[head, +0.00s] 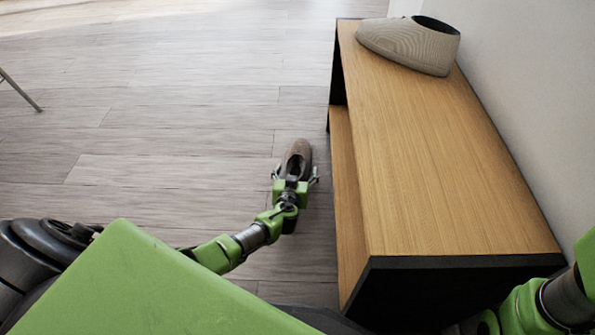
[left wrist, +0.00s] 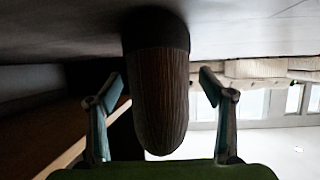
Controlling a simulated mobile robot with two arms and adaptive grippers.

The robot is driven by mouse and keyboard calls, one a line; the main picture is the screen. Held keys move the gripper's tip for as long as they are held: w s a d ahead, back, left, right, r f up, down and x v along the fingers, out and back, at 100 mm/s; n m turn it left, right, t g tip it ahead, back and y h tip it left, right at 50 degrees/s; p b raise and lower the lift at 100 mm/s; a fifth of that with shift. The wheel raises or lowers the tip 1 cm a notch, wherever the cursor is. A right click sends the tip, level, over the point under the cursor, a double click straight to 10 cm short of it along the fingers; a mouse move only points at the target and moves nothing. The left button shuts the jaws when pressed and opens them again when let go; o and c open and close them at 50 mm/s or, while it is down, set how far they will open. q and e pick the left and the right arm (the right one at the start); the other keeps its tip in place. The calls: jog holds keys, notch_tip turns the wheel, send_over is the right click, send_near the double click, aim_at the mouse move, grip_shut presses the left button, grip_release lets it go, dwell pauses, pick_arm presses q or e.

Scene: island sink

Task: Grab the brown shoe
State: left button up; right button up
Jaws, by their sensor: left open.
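The brown shoe (head: 298,154) is on the floor, left of the wooden bench. My left gripper (head: 295,174) is open, with one finger on each side of the shoe. In the left wrist view the brown shoe (left wrist: 158,90) hangs down from the top of the picture, its rounded end near the palm. The open fingers of the left gripper (left wrist: 164,98) stand on both sides, with a visible gap to the shoe on each side. The arm hides part of the shoe in the head view. Part of my right arm shows at the lower right, but its gripper does not.
A wooden bench (head: 430,170) with black edges and a lower shelf stands close to the right of the left gripper.

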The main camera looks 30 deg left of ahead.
pick_arm(q)
jog(key=shift+w+a+f, duration=0.2)
jog(key=shift+w+f, duration=0.05)
jog(key=shift+w, duration=0.25)
jog(key=c, duration=1.4)
jog(key=shift+r, duration=0.1)
jog(key=shift+c, duration=0.2)
